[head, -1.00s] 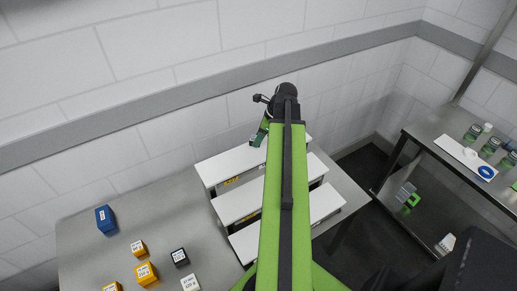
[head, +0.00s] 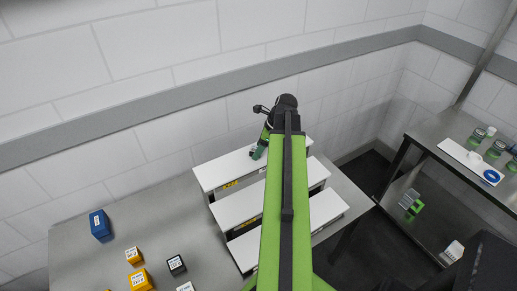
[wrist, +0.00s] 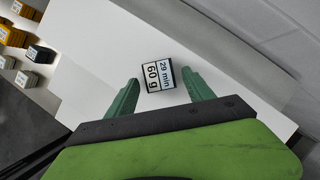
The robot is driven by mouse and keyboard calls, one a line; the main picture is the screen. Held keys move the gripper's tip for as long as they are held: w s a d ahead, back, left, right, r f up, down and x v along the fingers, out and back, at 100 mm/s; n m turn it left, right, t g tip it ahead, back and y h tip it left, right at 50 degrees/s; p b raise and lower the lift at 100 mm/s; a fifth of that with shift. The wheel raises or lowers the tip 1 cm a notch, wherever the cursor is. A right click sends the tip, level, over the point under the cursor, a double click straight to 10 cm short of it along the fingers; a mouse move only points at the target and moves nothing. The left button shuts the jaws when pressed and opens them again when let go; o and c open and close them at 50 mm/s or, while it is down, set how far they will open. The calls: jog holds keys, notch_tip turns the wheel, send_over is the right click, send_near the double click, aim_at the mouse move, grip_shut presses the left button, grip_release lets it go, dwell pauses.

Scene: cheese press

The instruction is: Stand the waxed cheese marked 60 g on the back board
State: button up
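The waxed cheese marked 60 g (wrist: 158,76) is a small dark-edged block with a white label reading "29 min 60 g". In the wrist view it is on a white board (wrist: 98,68), label towards the camera. My gripper (wrist: 161,76) is open, with one green finger on each side of the cheese and a visible gap at both sides. In the head view my gripper (head: 257,153) is low at the back board (head: 217,172), the rearmost of three stepped white boards. The cheese is not clearly visible there.
The middle board (head: 238,209) and front board (head: 325,210) step down towards me. Orange, black and white blocks (head: 140,280) and a blue block (head: 100,225) stand on the metal table at left. The tiled wall is close behind. A shelf with jars (head: 477,135) is at right.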

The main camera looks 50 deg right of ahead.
jog(key=shift+s+r+p, duration=0.1)
jog(key=shift+r+p, duration=0.45)
jog(key=p+v, duration=1)
jog(key=v, duration=0.1)
jog(key=shift+s+d, duration=0.1)
